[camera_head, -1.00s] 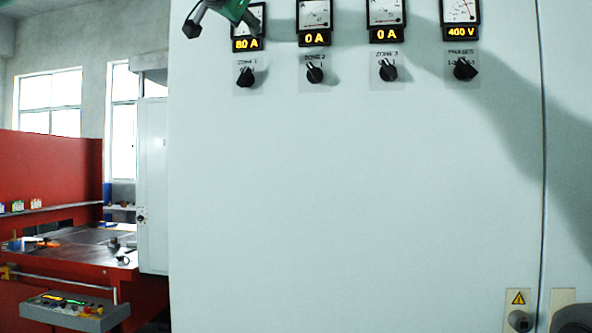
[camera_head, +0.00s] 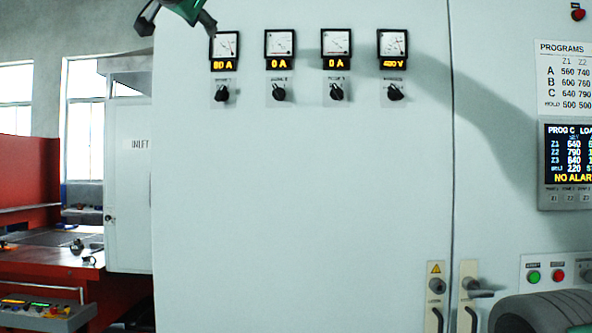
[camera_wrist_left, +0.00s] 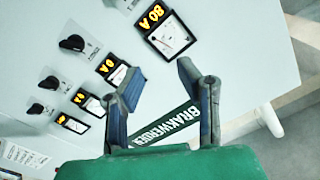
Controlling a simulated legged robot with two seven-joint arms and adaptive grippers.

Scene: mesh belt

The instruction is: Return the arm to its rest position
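My left gripper (camera_head: 177,26) hangs in from the top of the head view, at the upper left of the pale cabinet, beside the leftmost meter. In the left wrist view my left gripper (camera_wrist_left: 158,77) has its two dark fingers spread, with nothing between them. It faces the cabinet's meters and knobs. The leftmost meter (camera_head: 224,47) reads 80 A, and the knob (camera_head: 221,94) below it is clear of the fingers. My right gripper cannot be made out.
The cabinet (camera_head: 300,200) fills the middle. A program screen (camera_head: 570,165) and a panel with green and red buttons (camera_head: 546,275) are at the right. Door handles (camera_head: 467,295) stick out low on the cabinet. A red machine (camera_head: 28,180) and button console (camera_head: 40,312) stand left.

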